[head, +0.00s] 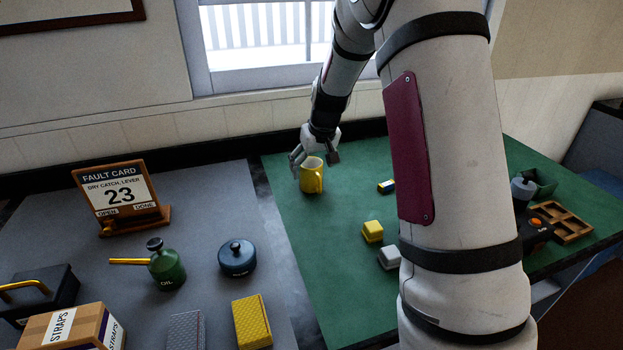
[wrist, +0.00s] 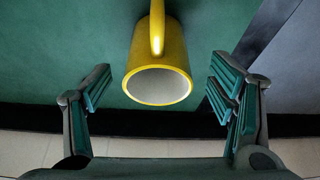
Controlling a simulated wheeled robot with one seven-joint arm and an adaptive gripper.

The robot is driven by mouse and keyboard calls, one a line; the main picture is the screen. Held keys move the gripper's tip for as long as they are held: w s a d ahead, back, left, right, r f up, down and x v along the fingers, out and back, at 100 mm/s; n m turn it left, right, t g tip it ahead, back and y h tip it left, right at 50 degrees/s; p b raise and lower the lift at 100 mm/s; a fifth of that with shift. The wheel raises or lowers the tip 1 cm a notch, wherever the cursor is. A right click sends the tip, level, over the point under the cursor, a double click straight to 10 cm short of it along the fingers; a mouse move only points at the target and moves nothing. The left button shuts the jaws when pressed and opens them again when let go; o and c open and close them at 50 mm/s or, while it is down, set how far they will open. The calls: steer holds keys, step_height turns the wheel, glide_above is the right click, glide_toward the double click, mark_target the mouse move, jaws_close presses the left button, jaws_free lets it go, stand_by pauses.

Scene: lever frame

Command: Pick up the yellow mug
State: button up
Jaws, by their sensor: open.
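The yellow mug (head: 311,178) stands upright on the green mat at its back left part. In the wrist view the yellow mug (wrist: 157,55) is at the top middle, its pale open mouth facing the camera and its handle toward the top edge. My gripper (head: 315,158) is just above and behind the mug in the head view. In the wrist view my gripper (wrist: 160,88) is open, one finger on each side of the mug, with gaps between the fingers and the mug. Nothing is held.
On the grey mat are a fault card stand (head: 120,195), an oil can (head: 166,268) and a dark round pot (head: 237,258). A wall and window stand behind.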

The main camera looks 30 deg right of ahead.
mark_target(310, 174)
steer(key=shift+w+x, duration=0.1)
steer(key=shift+x, duration=1.35)
steer(key=shift+w+x, duration=0.15)
steer(key=shift+x, duration=1.25)
steer(key=shift+d+r, duration=0.1)
steer(key=shift+r, duration=0.05)
steer(key=c, duration=1.5)
